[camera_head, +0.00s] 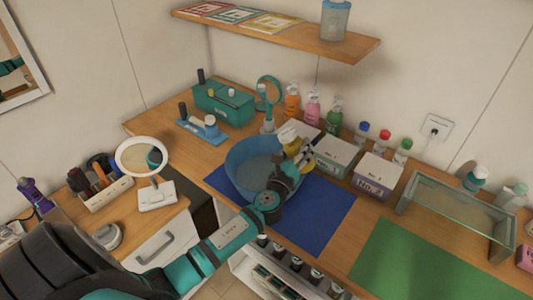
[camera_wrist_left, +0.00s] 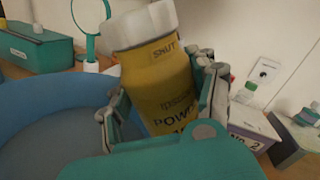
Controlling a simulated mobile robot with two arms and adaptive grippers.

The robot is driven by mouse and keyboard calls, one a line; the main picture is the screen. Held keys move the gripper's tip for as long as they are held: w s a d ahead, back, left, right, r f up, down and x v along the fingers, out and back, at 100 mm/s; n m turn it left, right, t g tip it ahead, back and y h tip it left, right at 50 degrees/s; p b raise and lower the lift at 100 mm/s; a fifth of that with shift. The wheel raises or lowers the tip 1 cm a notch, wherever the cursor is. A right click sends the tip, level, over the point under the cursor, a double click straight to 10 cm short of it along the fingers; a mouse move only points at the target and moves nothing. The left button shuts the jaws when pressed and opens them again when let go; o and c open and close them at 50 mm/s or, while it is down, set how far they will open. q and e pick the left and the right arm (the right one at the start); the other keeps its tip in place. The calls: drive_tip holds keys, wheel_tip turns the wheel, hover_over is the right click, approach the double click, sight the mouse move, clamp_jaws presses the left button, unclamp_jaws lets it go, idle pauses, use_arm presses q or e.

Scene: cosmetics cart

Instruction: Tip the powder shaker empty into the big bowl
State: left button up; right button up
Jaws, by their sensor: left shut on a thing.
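The powder shaker (camera_head: 289,136) is a yellow bottle with a white cap. In the left wrist view the shaker (camera_wrist_left: 160,75) fills the middle, slightly tilted, cap up. The word "SHUT" shows on it just below the cap. My left gripper (camera_head: 303,154) is shut on its body, with one finger on each side in the left wrist view (camera_wrist_left: 160,106). The big blue bowl (camera_head: 235,172) stands on the counter, and the shaker is at its right side in the head view. The bowl (camera_wrist_left: 40,112) shows left of the shaker. My right gripper is not in view.
Several bottles and lidded boxes, including one marked NO. 2 (camera_head: 376,181), stand behind. A glass tray (camera_head: 460,212) and green mat (camera_head: 425,265) are at right. A round mirror (camera_head: 157,190) stands at left.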

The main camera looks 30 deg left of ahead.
use_arm(q)
drive_tip(key=d+r+m+p, duration=0.1)
drive_tip(key=m+p, duration=0.1)
drive_tip(key=d+r+m+p, duration=0.1)
drive_tip(key=m+p, duration=0.1)
drive_tip(key=shift+w+d+r+p, duration=0.3)
drive_tip(key=shift+w+d+r, duration=0.05)
drive_tip(key=shift+w, duration=0.05)
drive_tip(key=shift+w+d+f+m+p, duration=0.2)
drive_tip(key=shift+d+f+m+p, duration=0.25)
drive_tip(key=shift+m, duration=0.65)
drive_tip(key=shift+f, duration=0.1)
drive_tip(key=shift+s, duration=0.1)
